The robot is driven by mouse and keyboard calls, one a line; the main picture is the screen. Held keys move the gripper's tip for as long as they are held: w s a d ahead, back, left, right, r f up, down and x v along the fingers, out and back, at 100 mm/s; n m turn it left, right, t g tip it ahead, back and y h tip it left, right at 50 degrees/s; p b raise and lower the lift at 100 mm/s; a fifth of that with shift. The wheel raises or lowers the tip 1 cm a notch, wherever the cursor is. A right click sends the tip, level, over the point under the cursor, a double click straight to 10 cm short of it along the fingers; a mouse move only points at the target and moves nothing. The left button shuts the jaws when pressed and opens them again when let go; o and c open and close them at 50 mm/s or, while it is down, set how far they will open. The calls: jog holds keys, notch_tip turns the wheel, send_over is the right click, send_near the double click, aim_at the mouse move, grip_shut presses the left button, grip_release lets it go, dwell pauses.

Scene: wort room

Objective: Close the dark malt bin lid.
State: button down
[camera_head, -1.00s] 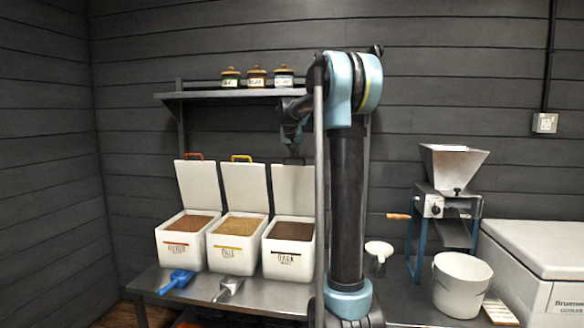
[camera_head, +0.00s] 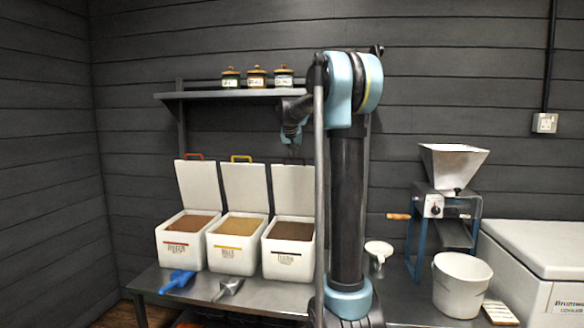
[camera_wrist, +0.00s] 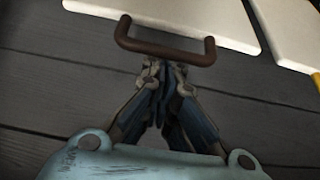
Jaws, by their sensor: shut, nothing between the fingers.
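The dark malt bin (camera_head: 289,252) is the rightmost of three white bins and holds dark brown grain. Its white lid (camera_head: 292,190) stands open, upright at the bin's back edge; the lid also shows at the top of the wrist view (camera_wrist: 175,12). A brown handle (camera_wrist: 165,48) sits on the lid's edge. My gripper (camera_wrist: 166,72) is shut and empty, its fingertips close by the handle; I cannot tell if they touch it. In the head view my gripper (camera_head: 293,150) is just above the lid's top, partly hard to make out against the dark wall.
Two other open bins, with red (camera_head: 194,156) and yellow (camera_head: 241,157) lid handles, stand to the left. A shelf (camera_head: 225,94) with jars is above. Blue (camera_head: 176,281) and grey (camera_head: 228,288) scoops lie in front. A grain mill (camera_head: 440,205) and white bucket (camera_head: 461,286) stand right.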

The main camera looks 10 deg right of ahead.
jog(key=s+a+f, duration=0.3)
jog(key=s+f, duration=0.6)
jog(key=s, duration=0.1)
jog(key=s+a+f, duration=0.3)
jog(key=s+f, duration=0.6)
jog(key=s, duration=0.1)
jog(key=shift+a+f, duration=0.3)
jog(key=shift+f, duration=0.1)
dwell(1.4)
notch_tip(320, 180, up, 8)
dwell(0.9)
